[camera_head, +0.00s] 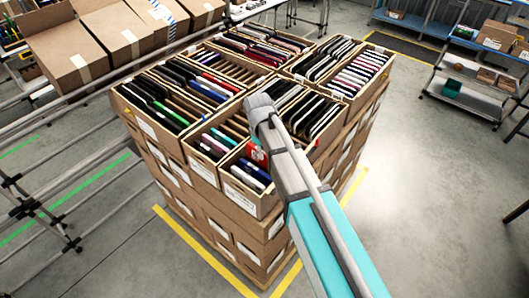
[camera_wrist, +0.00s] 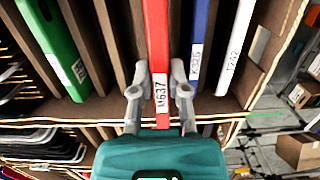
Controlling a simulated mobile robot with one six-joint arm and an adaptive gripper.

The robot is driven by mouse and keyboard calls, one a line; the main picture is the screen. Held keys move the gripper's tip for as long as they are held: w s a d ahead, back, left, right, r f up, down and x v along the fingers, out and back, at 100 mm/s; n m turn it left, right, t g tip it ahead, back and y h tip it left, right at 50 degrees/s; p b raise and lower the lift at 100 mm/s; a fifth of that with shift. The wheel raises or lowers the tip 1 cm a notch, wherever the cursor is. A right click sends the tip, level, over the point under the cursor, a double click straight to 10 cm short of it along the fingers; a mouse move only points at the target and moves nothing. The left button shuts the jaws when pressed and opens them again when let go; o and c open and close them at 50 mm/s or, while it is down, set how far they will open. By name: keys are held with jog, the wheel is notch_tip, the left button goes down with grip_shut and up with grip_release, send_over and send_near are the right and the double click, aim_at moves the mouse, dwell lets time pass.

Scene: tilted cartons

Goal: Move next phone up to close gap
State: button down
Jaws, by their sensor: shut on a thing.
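My gripper (camera_wrist: 157,95) is shut on a red phone (camera_wrist: 156,35) labelled M637, with one finger on each side of it. The red phone stands on edge in a slotted carton. In the head view a bit of the red phone (camera_head: 257,154) shows beside my arm, and the fingers are mostly hidden. A blue phone (camera_wrist: 199,30) and a white phone labelled T242 (camera_wrist: 238,45) stand to its right in the wrist view. A green phone (camera_wrist: 62,45) stands to its left, with several empty slots and dividers between.
Several cartons (camera_head: 240,192) full of upright phones are stacked on a pallet. Carton walls and dividers (camera_wrist: 118,30) stand close around my fingers. Conveyor rails (camera_head: 70,150) run at the left. Open floor (camera_head: 430,200) lies to the right.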

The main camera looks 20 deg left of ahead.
aim_at(263, 165)
jog(key=shift+f+b, duration=2.05)
jog(key=shift+f, duration=0.2)
jog(key=shift+f+b, duration=0.3)
jog(key=c, duration=0.5)
grip_release()
jog(key=shift+c, duration=0.2)
jog(key=shift+r, duration=0.1)
notch_tip(263, 165, up, 7)
jog(key=p, duration=0.7)
dwell(0.6)
